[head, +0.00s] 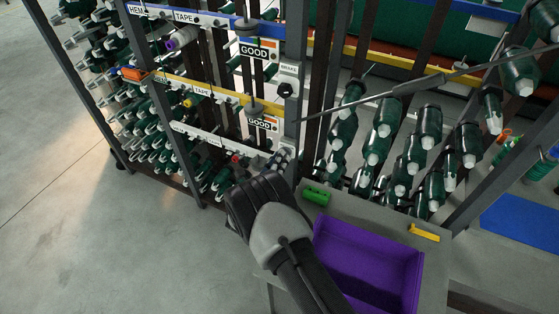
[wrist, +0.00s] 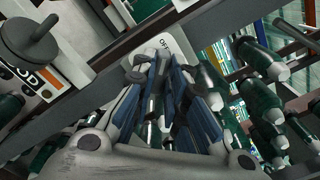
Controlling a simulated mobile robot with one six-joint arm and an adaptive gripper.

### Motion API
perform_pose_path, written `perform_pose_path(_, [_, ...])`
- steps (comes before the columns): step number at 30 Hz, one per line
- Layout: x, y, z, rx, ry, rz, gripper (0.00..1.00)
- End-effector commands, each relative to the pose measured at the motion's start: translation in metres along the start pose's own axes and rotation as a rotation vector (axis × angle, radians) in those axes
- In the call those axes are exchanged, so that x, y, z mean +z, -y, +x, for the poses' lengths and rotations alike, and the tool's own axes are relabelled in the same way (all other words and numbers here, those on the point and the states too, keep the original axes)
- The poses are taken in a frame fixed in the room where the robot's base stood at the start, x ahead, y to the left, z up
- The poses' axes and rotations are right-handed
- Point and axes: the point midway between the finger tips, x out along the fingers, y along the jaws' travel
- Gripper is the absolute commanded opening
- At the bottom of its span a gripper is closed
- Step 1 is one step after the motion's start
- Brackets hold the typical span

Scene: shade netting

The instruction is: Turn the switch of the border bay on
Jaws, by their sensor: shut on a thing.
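My gripper (head: 279,160) is at the lower end of the grey post, by the white rail. In the wrist view my gripper (wrist: 168,100) has its blue-padded fingers shut on the switch at a pale plate (wrist: 172,42). Lettering that looks like "OFF" shows on the plate. The fingers hide most of the switch knob, and its angle cannot be made out. No readable label here names the border bay. Higher on the same post is another plate marked "BRAKE" with a dark knob (head: 286,90).
Rows of green spools (head: 385,130) on dark bars stand close to the right. A purple bin (head: 368,262), a green block (head: 316,196) and a yellow block (head: 424,232) are on the grey worktop (head: 437,262). "GOOD" signs (head: 255,50) hang left of the post. Floor at left is clear.

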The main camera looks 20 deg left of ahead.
Motion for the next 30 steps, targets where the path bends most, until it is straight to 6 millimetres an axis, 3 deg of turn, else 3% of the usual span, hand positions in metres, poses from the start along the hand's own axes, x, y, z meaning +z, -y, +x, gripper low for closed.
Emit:
perform_pose_path(11, [-0.0012,-0.0008,0.0002,-0.001,0.0,0.157,0.0])
perform_pose_path(30, [-0.0018,0.0006,0.0003,-0.001,0.001,0.75,0.0])
